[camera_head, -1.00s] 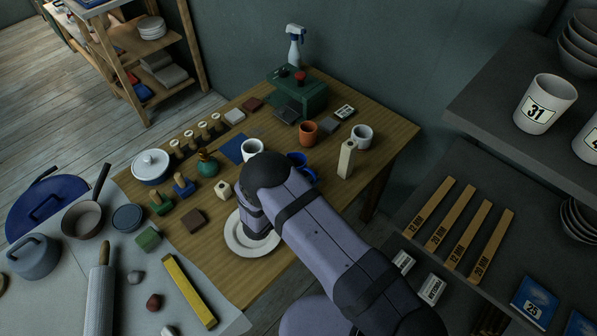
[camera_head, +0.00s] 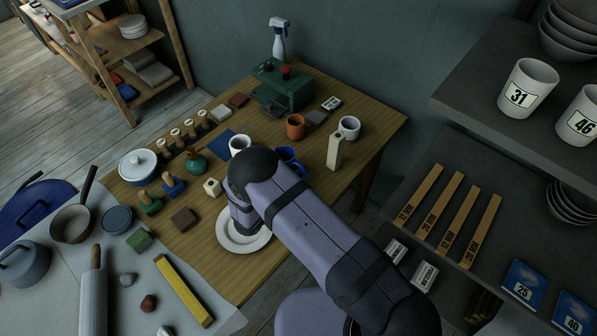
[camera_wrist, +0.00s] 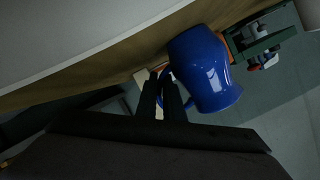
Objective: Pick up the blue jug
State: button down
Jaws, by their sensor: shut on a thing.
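The blue jug (camera_wrist: 205,68) is large in the wrist view, glossy and tilted across the picture. My gripper (camera_wrist: 160,74) is shut on its handle, beside the body. In the head view the jug (camera_head: 290,156) shows only in part behind my arm, near the right side of the wooden table (camera_head: 215,275). My arm hides my fingers there. I cannot tell whether the jug's base touches the table.
A white mug (camera_head: 240,143), an orange cup (camera_head: 295,127), another white mug (camera_head: 349,127) and an upright cream block (camera_head: 335,150) stand around the jug. A white plate (camera_head: 232,243) lies below my arm. Shelves (camera_head: 430,108) stand at the right.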

aim_at(302, 165)
jog(key=shift+s+d+r, duration=0.1)
jog(key=shift+r+b, duration=0.45)
jog(key=shift+r, duration=4.4)
jog(key=shift+r, duration=0.15)
